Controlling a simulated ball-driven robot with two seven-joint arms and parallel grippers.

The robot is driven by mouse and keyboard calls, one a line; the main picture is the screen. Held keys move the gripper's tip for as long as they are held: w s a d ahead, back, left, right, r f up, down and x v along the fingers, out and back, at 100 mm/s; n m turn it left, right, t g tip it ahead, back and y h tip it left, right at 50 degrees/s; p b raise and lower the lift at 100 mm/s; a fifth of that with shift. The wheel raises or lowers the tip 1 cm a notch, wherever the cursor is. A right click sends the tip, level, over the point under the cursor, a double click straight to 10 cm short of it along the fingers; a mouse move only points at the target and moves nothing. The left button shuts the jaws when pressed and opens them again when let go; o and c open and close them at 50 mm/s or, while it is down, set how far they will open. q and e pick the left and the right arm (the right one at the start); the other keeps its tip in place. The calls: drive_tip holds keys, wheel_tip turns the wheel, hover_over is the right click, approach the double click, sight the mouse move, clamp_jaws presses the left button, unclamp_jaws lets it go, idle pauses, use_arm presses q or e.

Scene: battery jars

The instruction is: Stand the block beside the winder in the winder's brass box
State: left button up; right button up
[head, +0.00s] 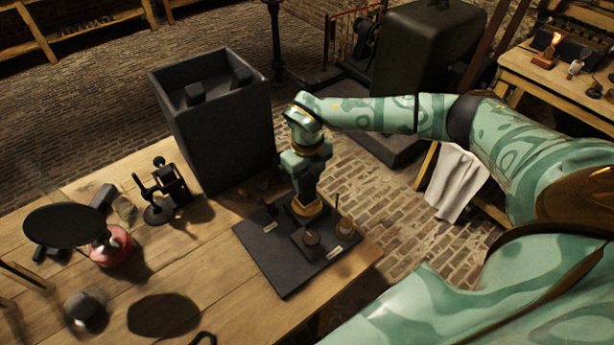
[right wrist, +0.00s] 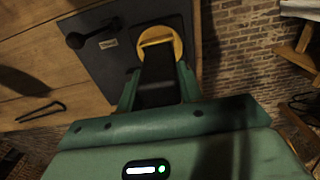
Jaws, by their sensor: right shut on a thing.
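My right gripper (head: 308,192) is upright, pointing down over the dark board on the table. It is shut on a dark block (right wrist: 158,85), which shows between the fingers in the right wrist view. The block's lower end overlaps the round brass box (right wrist: 178,44). I cannot tell whether it is inside the rim or just above it. The brass box (head: 309,209) also shows below the gripper in the head view, partly hidden by it. I cannot tell for sure which dark piece is the winder. My left gripper is not in view.
A black device (head: 165,192) and a red-based lamp-like object (head: 112,247) stand further left.

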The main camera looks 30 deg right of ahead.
drive_tip(key=o, duration=1.2)
wheel_tip(320, 180, up, 16)
drive_tip(key=shift+r+p, duration=0.15)
drive_tip(key=shift+p, duration=1.05)
